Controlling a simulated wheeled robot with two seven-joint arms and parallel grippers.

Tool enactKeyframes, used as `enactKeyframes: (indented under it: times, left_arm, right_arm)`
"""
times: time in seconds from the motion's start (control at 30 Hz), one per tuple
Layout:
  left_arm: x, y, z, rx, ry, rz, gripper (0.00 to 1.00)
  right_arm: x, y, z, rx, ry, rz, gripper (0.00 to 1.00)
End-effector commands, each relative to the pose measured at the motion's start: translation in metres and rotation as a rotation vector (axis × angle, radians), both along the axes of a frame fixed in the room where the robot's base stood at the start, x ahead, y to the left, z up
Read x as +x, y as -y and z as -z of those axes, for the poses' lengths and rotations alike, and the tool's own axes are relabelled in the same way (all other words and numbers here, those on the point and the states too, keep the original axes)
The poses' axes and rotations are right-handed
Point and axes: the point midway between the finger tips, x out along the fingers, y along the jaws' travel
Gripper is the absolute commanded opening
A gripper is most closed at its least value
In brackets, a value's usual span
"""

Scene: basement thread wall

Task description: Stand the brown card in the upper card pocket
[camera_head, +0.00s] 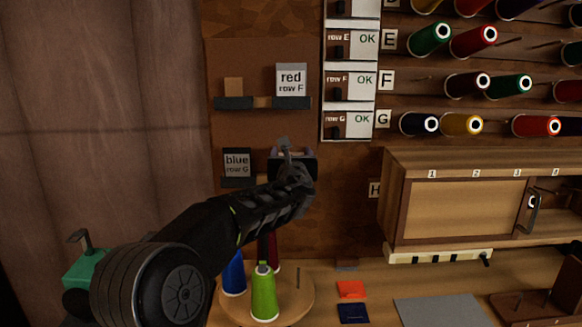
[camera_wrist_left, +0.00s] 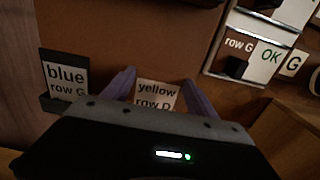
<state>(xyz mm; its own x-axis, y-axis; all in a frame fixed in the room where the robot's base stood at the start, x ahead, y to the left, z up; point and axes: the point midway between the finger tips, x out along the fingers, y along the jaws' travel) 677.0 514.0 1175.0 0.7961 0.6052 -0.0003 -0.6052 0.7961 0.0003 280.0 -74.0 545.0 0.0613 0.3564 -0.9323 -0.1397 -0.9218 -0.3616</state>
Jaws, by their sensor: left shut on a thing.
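My left gripper (camera_head: 293,160) is in front of the right side of the lower card pocket. In the left wrist view its two purple fingers (camera_wrist_left: 160,92) stand on either side of a pale card reading "yellow row D" (camera_wrist_left: 157,95), and it is shut on that card. The card's lower part is hidden behind the gripper body. The upper card pocket (camera_head: 235,103) has a small plain brown square (camera_head: 233,86) at its left and a "red row F" card (camera_head: 291,80) at its right. I see no card labelled brown. My right gripper is out of view.
A "blue row G" card (camera_head: 237,162) stands at the lower pocket's left, close to my left arm. Below are thread cones on a round wooden stand (camera_head: 303,308). A wooden cabinet (camera_head: 465,207) and thread rows lie to the right.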

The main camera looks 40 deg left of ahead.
Motion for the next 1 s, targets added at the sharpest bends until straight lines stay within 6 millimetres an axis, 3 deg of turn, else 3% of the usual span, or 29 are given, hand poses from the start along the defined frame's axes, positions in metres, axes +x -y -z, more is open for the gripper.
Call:
enactKeyframes:
  times: [0.6,1.0]
  left_arm:
    - [0.0,0.0,-0.043,0.001,0.001,0.0,0.48]
    - [0.0,0.0,-0.046,0.0,0.0,0.0,0.48]
  right_arm:
    - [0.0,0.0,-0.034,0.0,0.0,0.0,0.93]
    - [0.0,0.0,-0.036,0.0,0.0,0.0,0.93]
